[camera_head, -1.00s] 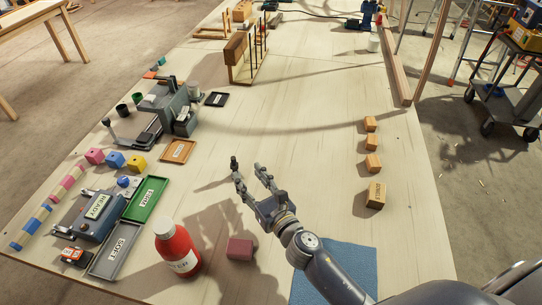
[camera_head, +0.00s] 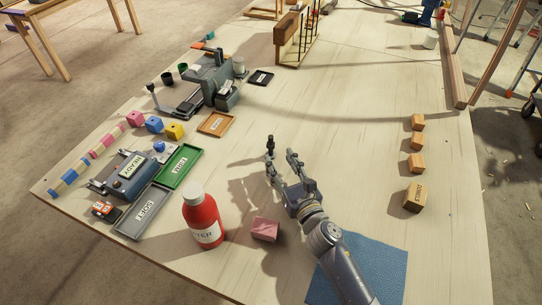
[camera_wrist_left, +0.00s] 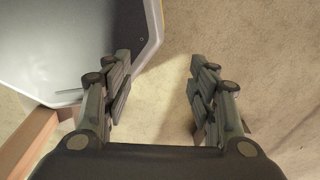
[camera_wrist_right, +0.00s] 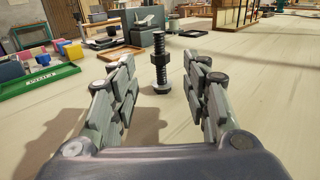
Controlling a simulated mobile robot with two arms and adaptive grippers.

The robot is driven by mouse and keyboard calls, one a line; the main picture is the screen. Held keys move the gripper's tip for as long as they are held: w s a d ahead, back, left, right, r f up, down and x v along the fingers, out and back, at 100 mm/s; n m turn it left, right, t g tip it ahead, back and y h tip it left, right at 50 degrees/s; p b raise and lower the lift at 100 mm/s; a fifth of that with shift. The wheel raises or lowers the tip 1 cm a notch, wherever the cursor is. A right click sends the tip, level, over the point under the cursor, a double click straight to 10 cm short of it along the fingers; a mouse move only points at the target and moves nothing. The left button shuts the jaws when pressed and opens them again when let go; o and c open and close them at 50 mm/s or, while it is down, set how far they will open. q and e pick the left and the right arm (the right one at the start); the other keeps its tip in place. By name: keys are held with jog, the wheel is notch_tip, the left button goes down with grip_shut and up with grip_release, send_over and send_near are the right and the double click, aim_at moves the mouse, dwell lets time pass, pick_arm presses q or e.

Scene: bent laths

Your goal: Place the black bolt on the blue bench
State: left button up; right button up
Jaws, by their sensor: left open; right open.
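The black bolt (camera_head: 270,146) stands upright on the wooden table, just beyond my right gripper (camera_head: 281,164). In the right wrist view, the bolt (camera_wrist_right: 158,62) stands on its head between and beyond the fingers, with a nut on its shaft. My right gripper (camera_wrist_right: 164,75) is open and empty, low over the table. My left gripper (camera_wrist_left: 160,75) is open and empty in the left wrist view, above the floor beside a pale tray-like body (camera_wrist_left: 75,45). It is outside the head view. No blue bench is clearly identifiable; a blue mat (camera_head: 375,265) lies at the table's front.
A red bottle (camera_head: 203,220) and a pink block (camera_head: 265,229) stand near the right arm. Green (camera_head: 181,165), grey (camera_head: 143,212) and orange (camera_head: 216,123) trays lie left. Several wooden blocks (camera_head: 417,163) line the right side. The table's middle is clear.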

aim_at(271, 144)
jog(key=shift+w+a+f, duration=0.1)
jog(key=shift+w+f, duration=0.05)
jog(key=shift+w, duration=0.2)
jog(key=x, duration=0.7)
jog(key=shift+f+b, duration=0.1)
jog(key=shift+b, duration=0.25)
jog(key=shift+s, duration=0.1)
grip_shut()
